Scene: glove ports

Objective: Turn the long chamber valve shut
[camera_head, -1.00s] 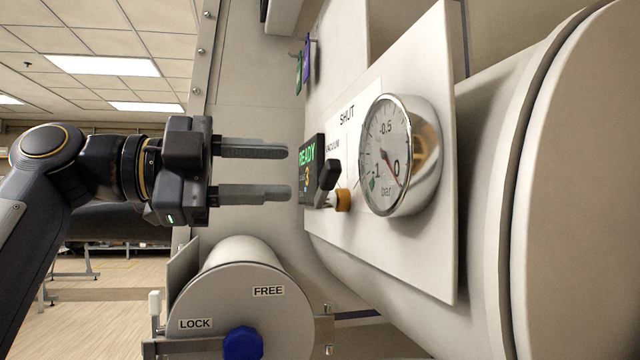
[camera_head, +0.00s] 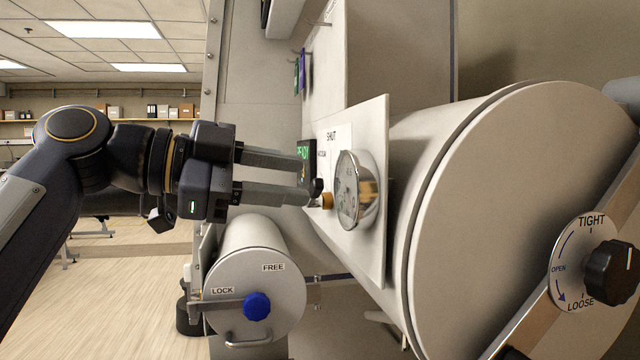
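The valve is on the white panel (camera_head: 375,200) of the long chamber. It has a small black handle (camera_head: 317,186) and an orange hub (camera_head: 327,201), below the SHUT label (camera_head: 331,136). My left gripper (camera_head: 306,178) is open, its two grey fingers spread one above the other and pointing right at the panel. The lower fingertip overlaps the black handle in the picture; I cannot tell whether they touch. A round bar gauge (camera_head: 358,190) sits right of the valve. The dark READY display (camera_head: 306,152) is partly hidden behind the upper finger. My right gripper is not in view.
Below my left gripper is a small round port with a blue knob (camera_head: 256,306), marked LOCK and FREE. The large chamber door (camera_head: 520,190) fills the right, with a black knob (camera_head: 611,273) on a TIGHT/LOOSE dial. Open floor lies at lower left.

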